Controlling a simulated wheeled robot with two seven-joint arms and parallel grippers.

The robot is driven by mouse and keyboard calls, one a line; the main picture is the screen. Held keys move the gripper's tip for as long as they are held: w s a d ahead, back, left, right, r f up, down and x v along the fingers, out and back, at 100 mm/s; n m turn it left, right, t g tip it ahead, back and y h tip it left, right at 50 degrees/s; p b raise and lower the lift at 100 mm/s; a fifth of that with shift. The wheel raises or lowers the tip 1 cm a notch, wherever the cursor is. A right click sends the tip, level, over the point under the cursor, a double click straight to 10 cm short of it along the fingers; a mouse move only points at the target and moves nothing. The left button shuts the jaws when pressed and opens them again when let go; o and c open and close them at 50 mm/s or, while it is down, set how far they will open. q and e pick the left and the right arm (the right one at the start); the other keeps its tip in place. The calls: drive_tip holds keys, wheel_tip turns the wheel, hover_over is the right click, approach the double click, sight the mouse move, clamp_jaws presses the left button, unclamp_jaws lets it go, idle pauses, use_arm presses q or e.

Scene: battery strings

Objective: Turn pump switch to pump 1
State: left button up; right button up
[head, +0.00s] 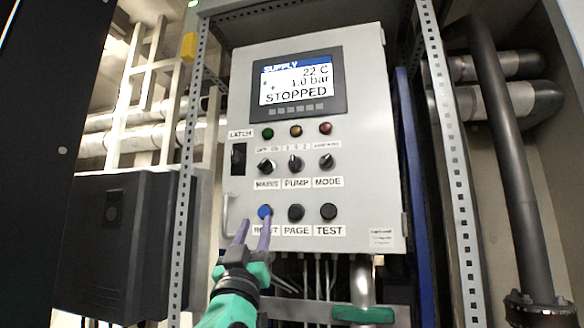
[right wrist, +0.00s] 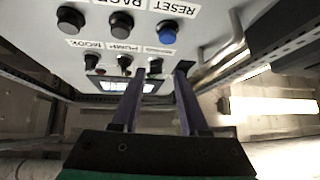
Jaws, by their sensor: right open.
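The pump switch (head: 295,163) is a black rotary knob in the middle of the panel's knob row, above the PUMP label. Its pointer looks roughly upright, but is too small to read surely. In the right wrist view, the pump switch (right wrist: 124,61) appears inverted, left of the fingers. My right gripper (head: 256,228) is open and empty, with its two purple fingers in front of the RESET label, below and left of the pump switch. Its fingers also show in the right wrist view (right wrist: 160,80), spread apart. My left gripper is out of view.
The mains switch (head: 266,166) and mode switch (head: 327,161) flank the pump switch. Below are the blue reset button (head: 265,211) and two black buttons. The screen (head: 297,83) reads STOPPED. A door handle (head: 228,214) and perforated posts stand beside the panel.

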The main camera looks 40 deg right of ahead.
sight(292, 163)
drive_tip(key=s+r+m+g+h, duration=0.3)
drive_tip(key=s+r+m+h, duration=0.15)
drive_tip(key=s, duration=0.25)
drive_tip(key=shift+n+y, duration=0.25)
drive_tip(key=shift+y, duration=0.1)
drive_tip(key=p+x, duration=0.4)
drive_tip(key=x, duration=0.3)
drive_tip(key=p+x, duration=0.4)
drive_tip(key=x, duration=0.4)
drive_tip(key=shift+w+d+f, duration=0.15)
drive_tip(key=shift+w+f, duration=0.1)
drive_tip(key=shift+w+d, duration=0.15)
drive_tip(key=shift+w, duration=0.1)
drive_tip(key=shift+s, duration=0.1)
clamp_jaws()
